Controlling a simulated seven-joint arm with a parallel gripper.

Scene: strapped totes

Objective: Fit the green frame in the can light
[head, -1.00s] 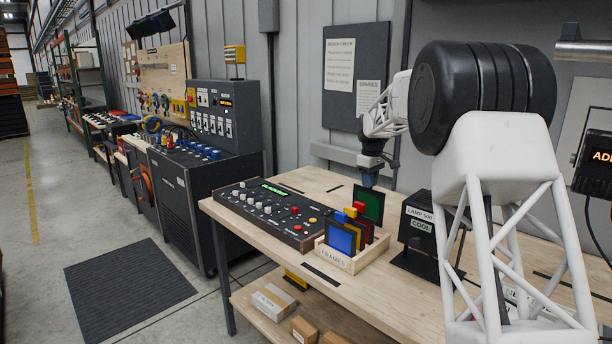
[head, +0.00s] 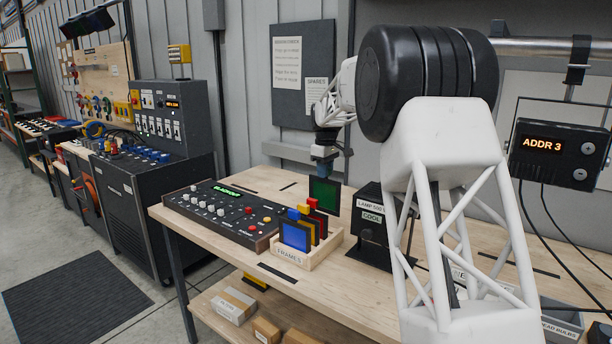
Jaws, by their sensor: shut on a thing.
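The green frame (head: 325,195) is a dark-edged square with a green pane. It is upright, behind and a little above the other frames in the wooden rack. My gripper (head: 325,170) is above it and shut on its top edge. The lower edge is partly behind the red frame, so I cannot tell whether it is clear of the rack. A black housing with a label reading LAMP 500 and COOL (head: 372,218) stands on the bench right of the rack, partly hidden by my arm. I cannot make out a can light for certain.
The wooden rack marked FRAMES (head: 292,259) holds blue (head: 295,236), yellow and red frames (head: 318,222). A control desk (head: 222,212) is on its left. A box reading ADDR 3 (head: 560,153) hangs under a pipe (head: 540,47) at right, with cables trailing down.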

